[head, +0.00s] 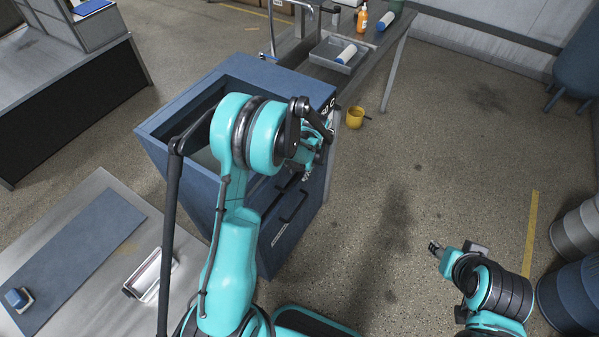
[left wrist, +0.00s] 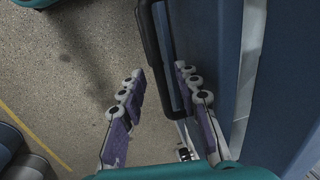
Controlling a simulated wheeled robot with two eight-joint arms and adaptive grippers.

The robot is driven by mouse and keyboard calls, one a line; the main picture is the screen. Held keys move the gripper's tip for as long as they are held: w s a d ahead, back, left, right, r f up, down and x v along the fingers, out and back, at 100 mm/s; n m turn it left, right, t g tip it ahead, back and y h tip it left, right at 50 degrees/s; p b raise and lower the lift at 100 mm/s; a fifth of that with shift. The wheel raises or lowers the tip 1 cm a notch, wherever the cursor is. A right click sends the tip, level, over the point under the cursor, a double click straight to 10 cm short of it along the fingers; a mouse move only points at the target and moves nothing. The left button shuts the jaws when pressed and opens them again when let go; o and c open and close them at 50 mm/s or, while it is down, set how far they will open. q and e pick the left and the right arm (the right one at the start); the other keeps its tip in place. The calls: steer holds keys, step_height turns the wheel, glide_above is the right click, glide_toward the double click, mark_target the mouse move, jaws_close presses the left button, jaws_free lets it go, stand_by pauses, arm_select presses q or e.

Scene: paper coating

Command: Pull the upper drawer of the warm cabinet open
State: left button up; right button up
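The blue cabinet (head: 163,131) stands left of centre in the head view, with a dark recess inside its top rim. Its front faces lower right and carries a dark lower handle (head: 293,207). My left gripper (head: 308,172) is at the upper part of this front, partly hidden by my own arm. In the left wrist view a dark handle bar (left wrist: 158,50) runs between the spread fingers of my left gripper (left wrist: 165,105), closer to the right finger. The fingers look open; contact is unclear. I cannot tell whether the upper drawer is open. My right gripper (head: 436,248) hangs empty over the floor.
A metal bench (head: 385,45) with a grey tray (head: 325,55) and bottles stands behind the cabinet. A worktable (head: 100,190) is at lower left. Barrels (head: 575,292) stand at lower right. The floor in front of the cabinet is clear.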

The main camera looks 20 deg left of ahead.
arm_select(q)
steer(key=shift+f, duration=0.2)
jaws_close()
steer(key=shift+d, duration=0.1)
steer(key=s+d+b, duration=0.1)
steer(key=s+d, duration=0.1)
steer(key=d, duration=1.4)
steer(key=s+d+b, duration=0.2)
steer(key=d, duration=1.4)
steer(key=shift+s+b, duration=0.25)
steer(key=shift+b, duration=0.05)
jaws_free()
